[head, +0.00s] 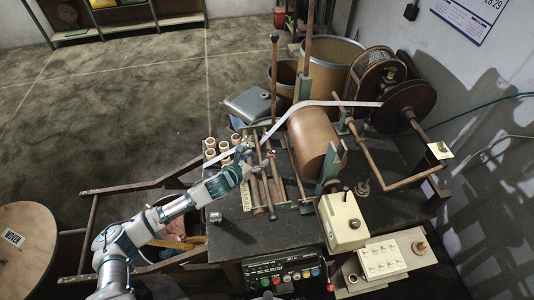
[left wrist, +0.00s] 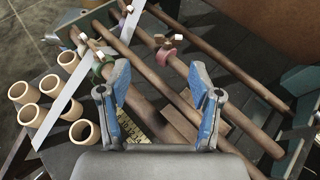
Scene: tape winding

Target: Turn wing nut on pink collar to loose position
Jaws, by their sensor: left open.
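The pink collar (left wrist: 166,56) sits on a brown rod near the top middle of the left wrist view. I cannot tell how tight the wing nut is. A green collar (left wrist: 103,69) sits on a rod to the left. My left gripper (left wrist: 160,72) is open and empty, its blue fingers apart, with the pink collar beyond the gap between them. In the head view my left gripper (head: 246,168) is over the near-left end of the rods.
Wooden tubes (left wrist: 29,114) stand left of the rods. A white tape (left wrist: 60,108) runs past the green collar. A large brown roll (head: 314,140) lies right of the rods. A control panel (head: 284,275) and beige box (head: 342,220) are at the front.

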